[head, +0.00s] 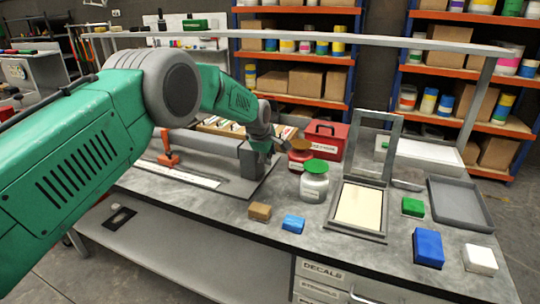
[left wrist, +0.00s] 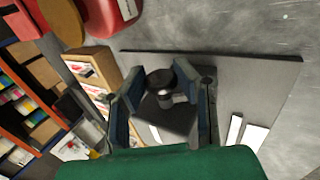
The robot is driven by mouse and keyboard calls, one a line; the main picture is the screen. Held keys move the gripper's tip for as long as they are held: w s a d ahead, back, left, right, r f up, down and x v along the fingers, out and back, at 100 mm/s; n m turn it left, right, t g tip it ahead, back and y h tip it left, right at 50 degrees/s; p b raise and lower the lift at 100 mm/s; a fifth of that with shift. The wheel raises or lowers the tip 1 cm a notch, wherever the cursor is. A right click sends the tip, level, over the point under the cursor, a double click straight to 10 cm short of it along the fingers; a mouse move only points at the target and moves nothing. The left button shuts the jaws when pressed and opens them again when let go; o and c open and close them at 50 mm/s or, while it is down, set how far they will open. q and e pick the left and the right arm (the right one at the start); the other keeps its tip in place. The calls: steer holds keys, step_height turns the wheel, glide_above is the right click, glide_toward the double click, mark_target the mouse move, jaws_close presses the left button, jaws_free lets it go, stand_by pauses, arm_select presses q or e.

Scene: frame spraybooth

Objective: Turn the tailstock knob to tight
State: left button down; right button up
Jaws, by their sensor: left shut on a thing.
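The grey tailstock block (head: 250,165) stands at the right end of a flat grey base plate (head: 222,186) on the bench. My left gripper (head: 268,143) reaches down to the top of it from the left and hides the knob in the head view. In the left wrist view the dark round tailstock knob (left wrist: 161,82) sits between the two fingers of my left gripper (left wrist: 168,92), which are shut on it. The knob's turn position cannot be read. My right gripper is not in view.
A red toolbox (head: 325,141), a red jar (head: 299,156) and a green-lidded jar (head: 314,181) stand close right of the tailstock. An orange clamp-like part (head: 168,152) is on the fixture's left.

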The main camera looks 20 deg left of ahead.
arm_select(q)
steer(key=shift+w+a+r+g, duration=0.15)
steer(key=shift+r+g, duration=0.05)
steer(key=shift+g, duration=0.3)
stand_by(0.3)
steer(key=c, duration=1.2)
jaws_free()
steer(key=shift+f, duration=0.15)
steer(key=v, duration=1.1)
steer(key=shift+r, duration=0.35)
